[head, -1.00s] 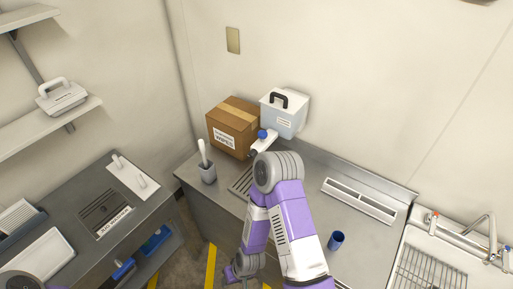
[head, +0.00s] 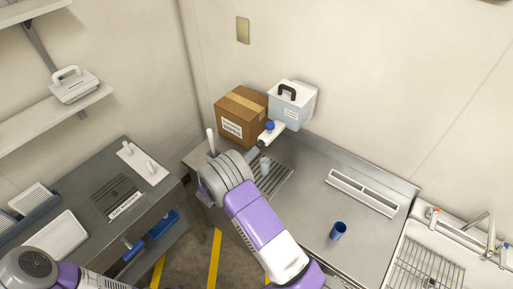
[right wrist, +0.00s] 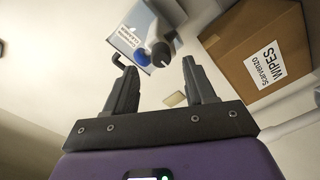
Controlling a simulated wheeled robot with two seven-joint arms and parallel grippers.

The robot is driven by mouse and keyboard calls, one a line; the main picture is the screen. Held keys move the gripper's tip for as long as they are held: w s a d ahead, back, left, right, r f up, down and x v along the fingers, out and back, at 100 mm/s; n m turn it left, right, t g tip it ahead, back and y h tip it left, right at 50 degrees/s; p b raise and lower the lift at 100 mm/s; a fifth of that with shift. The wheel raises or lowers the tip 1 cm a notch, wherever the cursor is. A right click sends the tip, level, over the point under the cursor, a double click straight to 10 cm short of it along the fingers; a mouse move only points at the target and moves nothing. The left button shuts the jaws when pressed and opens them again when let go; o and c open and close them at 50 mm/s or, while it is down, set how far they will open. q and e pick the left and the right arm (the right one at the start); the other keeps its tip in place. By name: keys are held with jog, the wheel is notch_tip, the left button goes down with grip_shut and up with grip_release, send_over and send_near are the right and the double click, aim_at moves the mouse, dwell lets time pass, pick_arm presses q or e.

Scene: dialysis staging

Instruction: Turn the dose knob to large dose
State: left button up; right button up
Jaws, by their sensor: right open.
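The dose knob is a blue knob (head: 270,126) on the white tap of a pale dispenser box (head: 292,104) with a black handle. In the right wrist view the blue knob (right wrist: 142,58) shows beyond the fingers, beside the tap's dark end (right wrist: 162,50). My right gripper (right wrist: 153,61) is open and empty, with the knob apart from both fingers.
A cardboard wipes box (head: 241,114) stands left of the dispenser. A small clear cup (head: 265,166) stands on the drain grate below the tap. A brush (head: 211,141) is partly hidden by my right arm. A blue cup (head: 338,231) stands to the right on the counter (head: 300,215).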

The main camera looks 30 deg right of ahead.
aim_at(259, 145)
jog(key=shift+x, duration=2.3)
jog(key=shift+c, duration=0.3)
grip_shut()
